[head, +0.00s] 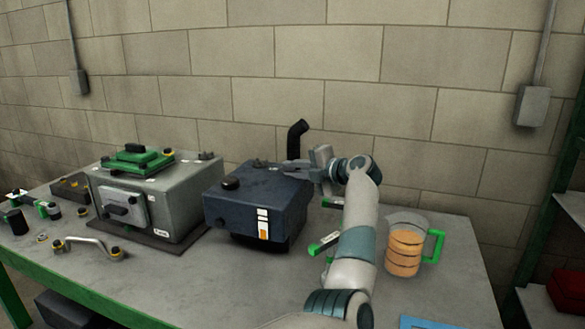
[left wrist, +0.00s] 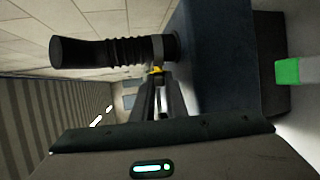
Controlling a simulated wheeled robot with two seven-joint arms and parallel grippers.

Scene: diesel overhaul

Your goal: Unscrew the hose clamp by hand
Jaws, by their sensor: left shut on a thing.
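A black ribbed hose (left wrist: 100,51) comes out of the dark blue box (head: 250,208); in the head view the hose (head: 296,140) stands upright behind the box and bends at its top. The hose clamp (left wrist: 159,46) is a thin band around the hose close to the box, with a small yellow screw (left wrist: 156,70) on its side. My left gripper (head: 314,170) reaches over the back right of the box. In the left wrist view its fingers (left wrist: 158,80) are shut on the yellow screw, and their tips partly hide it. My right gripper is not in view.
A grey engine block (head: 160,205) with green parts stands to the left. A curved pipe (head: 92,243) and small parts lie near the left end of the bench. A jug of orange liquid (head: 404,250) with a green handle stands right of my arm. The front middle bench is clear.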

